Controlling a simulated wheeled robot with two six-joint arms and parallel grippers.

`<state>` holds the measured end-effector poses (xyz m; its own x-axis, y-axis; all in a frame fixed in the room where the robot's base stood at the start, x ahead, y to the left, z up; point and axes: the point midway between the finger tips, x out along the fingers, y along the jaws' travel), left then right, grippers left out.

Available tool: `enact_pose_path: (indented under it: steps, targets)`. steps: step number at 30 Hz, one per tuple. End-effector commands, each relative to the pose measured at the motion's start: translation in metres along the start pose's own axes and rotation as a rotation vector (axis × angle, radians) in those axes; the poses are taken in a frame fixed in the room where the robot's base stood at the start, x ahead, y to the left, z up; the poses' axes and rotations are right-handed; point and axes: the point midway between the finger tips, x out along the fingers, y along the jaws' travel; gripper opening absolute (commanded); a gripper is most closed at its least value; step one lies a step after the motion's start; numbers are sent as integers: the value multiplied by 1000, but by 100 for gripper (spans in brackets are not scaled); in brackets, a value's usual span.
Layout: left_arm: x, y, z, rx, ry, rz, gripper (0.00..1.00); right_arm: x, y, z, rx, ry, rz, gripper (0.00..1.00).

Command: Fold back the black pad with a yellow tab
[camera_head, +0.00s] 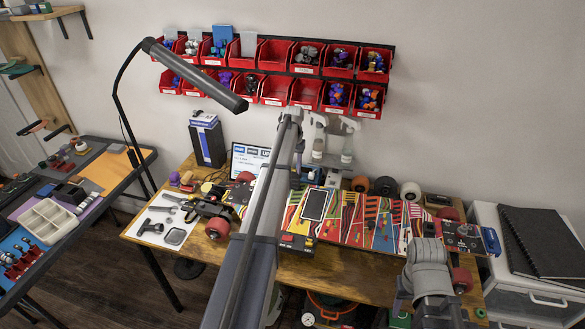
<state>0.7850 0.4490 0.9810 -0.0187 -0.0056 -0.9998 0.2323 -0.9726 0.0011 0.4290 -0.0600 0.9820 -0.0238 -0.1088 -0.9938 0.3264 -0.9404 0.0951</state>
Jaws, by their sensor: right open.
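The long colourful skateboard (365,225) lies across the wooden table, with red wheels near both ends. A small dark piece with red and a yellowish edge (297,242) is at the board's front edge, right of my left arm; I cannot tell if it is the black pad with a yellow tab. My left arm crosses the board from the bottom, and its gripper (297,160) is small and hard to make out near the back of the table. My right gripper (428,230) is open over the board's right part; its fingertips are hard to make out.
A phone-like dark framed panel (314,204) lies on the board. Tools lie on a white sheet (166,220) at left. A grey lamp (195,75) reaches overhead. Red bins (273,55) hang on the wall. A white drawer cabinet (530,270) stands at right.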

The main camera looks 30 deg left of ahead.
Motion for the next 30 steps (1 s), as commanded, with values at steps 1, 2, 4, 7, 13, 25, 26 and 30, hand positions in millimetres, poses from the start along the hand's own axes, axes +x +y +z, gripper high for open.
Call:
enact_pose_path:
  steps: [1, 2, 4, 7, 13, 25, 26, 30]
  targets:
    - [0, 0, 0, 0, -1, 0, 49, 0, 0, 0, 0, 0, 0, 50]
    - [0, 0, 0, 0, -2, 0, 52, 0, 0, 0, 0, 0, 0, 50]
    - [0, 0, 1, -1, -3, 0, 60, 0, 0, 0, 0, 0, 0, 50]
    - [0, -1, 2, -1, -4, -1, 65, 0, 0, 0, 0, 0, 0, 50]
    - [-1, -1, 2, -1, -5, -1, 65, -1, 0, 0, 0, 0, 0, 50]
    - [-29, -1, 2, -1, -5, -1, 65, -29, 3, 2, -1, 0, 0, 50]
    - [-33, -1, 2, -1, -5, -1, 65, -32, 3, 2, -1, 0, 0, 50]
    - [-52, -1, 2, -1, -5, -1, 65, -52, 5, 3, -2, 0, 0, 50]
